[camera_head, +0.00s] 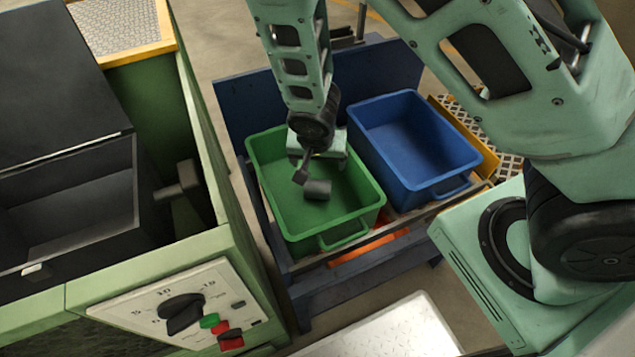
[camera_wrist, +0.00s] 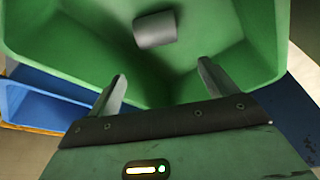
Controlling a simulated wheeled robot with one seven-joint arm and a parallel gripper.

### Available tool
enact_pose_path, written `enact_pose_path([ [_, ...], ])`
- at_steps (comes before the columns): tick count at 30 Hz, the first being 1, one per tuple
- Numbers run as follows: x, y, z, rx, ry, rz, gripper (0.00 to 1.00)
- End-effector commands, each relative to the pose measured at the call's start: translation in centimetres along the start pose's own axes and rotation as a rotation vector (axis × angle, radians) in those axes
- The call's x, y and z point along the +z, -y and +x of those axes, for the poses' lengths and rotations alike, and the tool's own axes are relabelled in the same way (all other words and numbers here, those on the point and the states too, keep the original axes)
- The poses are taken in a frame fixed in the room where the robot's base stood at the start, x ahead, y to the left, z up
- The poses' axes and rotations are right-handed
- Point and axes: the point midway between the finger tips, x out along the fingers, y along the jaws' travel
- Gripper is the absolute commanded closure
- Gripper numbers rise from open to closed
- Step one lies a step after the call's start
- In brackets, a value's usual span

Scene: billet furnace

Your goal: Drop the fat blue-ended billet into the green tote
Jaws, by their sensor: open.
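The green tote (camera_head: 263,193) stands left of a blue tote on a dark blue stand; its inside fills much of the wrist view (camera_wrist: 60,45). My gripper (camera_head: 309,176) points down over the green tote. In the wrist view its two fingers are spread apart with nothing between them (camera_wrist: 161,72). A short, thick grey billet (camera_wrist: 155,28) is beyond the fingertips, apart from them, within the tote's outline. It also shows just below the gripper in the head view (camera_head: 318,190). I cannot tell whether it touches the tote floor. No blue end is visible on it.
The blue tote (camera_head: 412,140) is close on the right and looks empty. A green furnace (camera_head: 160,270) with an open dark chamber (camera_head: 75,205) and a knob panel (camera_head: 185,312) stands at the left. The stand's back panel (camera_head: 240,105) rises behind the totes.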

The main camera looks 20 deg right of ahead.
Motion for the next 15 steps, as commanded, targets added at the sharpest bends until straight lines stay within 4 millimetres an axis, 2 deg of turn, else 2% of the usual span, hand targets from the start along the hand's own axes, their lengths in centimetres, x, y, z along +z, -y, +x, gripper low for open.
enact_pose_path([
  [5,-0.1,0.1,-3.3,-0.006,-0.001,0.001,0.16],
  [15,-0.1,0.1,-11.2,-0.007,-0.001,0.0,0.16],
])
